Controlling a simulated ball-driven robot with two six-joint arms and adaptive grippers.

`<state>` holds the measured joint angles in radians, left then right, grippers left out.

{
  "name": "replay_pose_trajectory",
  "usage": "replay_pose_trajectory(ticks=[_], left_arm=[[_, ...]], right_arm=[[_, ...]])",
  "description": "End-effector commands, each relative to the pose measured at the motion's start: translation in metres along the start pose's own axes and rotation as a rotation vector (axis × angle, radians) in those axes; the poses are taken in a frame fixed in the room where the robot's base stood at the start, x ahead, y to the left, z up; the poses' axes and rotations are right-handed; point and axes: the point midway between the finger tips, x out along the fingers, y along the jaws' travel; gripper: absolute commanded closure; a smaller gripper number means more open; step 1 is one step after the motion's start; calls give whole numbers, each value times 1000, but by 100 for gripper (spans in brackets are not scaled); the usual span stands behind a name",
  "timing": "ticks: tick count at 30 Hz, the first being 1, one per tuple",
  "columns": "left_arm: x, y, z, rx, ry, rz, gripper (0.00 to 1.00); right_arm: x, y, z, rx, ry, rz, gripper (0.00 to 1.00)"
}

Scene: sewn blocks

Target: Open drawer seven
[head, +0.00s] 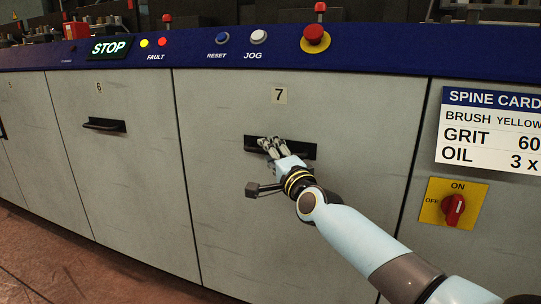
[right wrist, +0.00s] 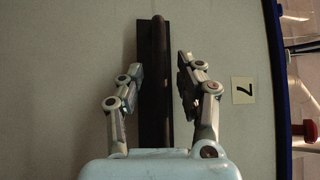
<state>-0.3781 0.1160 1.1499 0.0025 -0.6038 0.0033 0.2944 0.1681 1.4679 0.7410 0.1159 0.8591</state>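Drawer seven (head: 225,225) is a wide pale grey front marked with a "7" label (head: 279,95). It looks closed, level with the fronts beside it. Its black bar handle (head: 304,152) lies in a dark recess below the label. My right gripper (head: 270,142) is at the left-middle part of this handle. In the right wrist view the handle (right wrist: 160,50) runs between the two spread fingers of the gripper (right wrist: 160,70). Gaps show on both sides, so the fingers are open around the bar and not clamped. My left gripper is not in view.
Drawer six (head: 130,180) with its own handle (head: 103,125) is to the left. Above runs a blue panel with a red mushroom button (head: 315,36) and a white JOG button (head: 258,37). A red rotary switch (head: 453,210) is at right. Reddish floor (head: 60,270) lies at lower left.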

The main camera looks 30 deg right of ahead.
Motion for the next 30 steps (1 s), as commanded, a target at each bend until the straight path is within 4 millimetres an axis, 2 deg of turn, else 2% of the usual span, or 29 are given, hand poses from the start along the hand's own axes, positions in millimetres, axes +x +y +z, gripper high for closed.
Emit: replay_pose_trajectory(ticks=[5, 14, 30], left_arm=[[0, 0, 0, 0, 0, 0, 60], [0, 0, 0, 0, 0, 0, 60], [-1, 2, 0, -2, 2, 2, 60]], right_arm=[[0, 0, 0, 0, 0, 0, 64], [0, 0, 0, 0, 0, 1, 100], [-3, 2, -1, -3, -1, 5, 100]])
